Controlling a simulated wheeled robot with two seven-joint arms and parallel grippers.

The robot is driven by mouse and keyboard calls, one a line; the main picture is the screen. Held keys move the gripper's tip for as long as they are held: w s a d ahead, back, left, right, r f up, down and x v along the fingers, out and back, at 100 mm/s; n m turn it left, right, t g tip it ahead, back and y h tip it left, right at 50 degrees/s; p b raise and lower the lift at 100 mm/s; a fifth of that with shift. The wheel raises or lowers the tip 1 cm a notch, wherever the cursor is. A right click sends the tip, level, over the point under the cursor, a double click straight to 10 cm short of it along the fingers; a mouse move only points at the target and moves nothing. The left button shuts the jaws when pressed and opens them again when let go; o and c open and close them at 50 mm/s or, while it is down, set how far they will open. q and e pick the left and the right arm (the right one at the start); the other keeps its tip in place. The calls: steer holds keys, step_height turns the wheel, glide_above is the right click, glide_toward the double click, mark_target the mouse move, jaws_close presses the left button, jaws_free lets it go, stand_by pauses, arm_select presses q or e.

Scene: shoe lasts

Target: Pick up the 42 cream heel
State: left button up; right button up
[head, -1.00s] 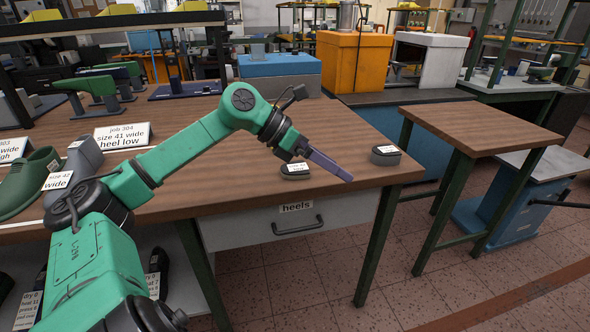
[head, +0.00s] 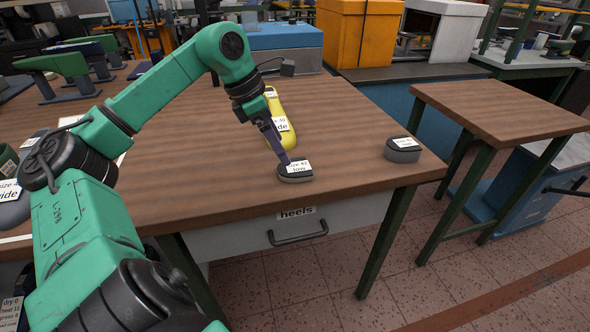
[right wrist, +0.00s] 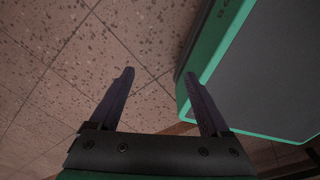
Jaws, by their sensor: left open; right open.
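A small heel (head: 295,176) with dark sides, a paler lower edge and a white "size 42 low" label lies near the front edge of the wooden bench, above the "heels" drawer. My left gripper (head: 286,161) points down at its back left edge, fingertips at or just above it; I cannot tell if they touch. It is open and holds nothing visible. A second grey heel (head: 402,154) with a label too small to read well lies near the right corner. My right gripper (right wrist: 160,73) is open and empty above the floor.
A yellow last (head: 287,130) labelled "wide" lies just behind my left gripper, partly hidden by it. Green lasts (head: 55,68) stand at the back left. The bench top between the two heels is clear. A small side table (head: 495,105) stands to the right.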

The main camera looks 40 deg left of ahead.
mark_target(295, 167)
arm_select(q)
steer(key=p+x, duration=0.1)
steer(key=x, duration=0.2)
steer(key=p+x, duration=0.2)
steer(key=x, duration=0.1)
steer(key=shift+w+d+f, duration=0.1)
steer(key=shift+w+d, duration=0.15)
steer(key=shift+w, duration=0.1)
steer(key=shift+w+f, duration=0.15)
steer(key=shift+f, duration=0.2)
steer(key=c, duration=1.1)
arm_select(e)
steer(key=r, duration=0.2)
steer(key=w+a+r, duration=0.1)
steer(key=shift+w+r, duration=0.1)
arm_select(q)
steer(key=shift+r, duration=0.15)
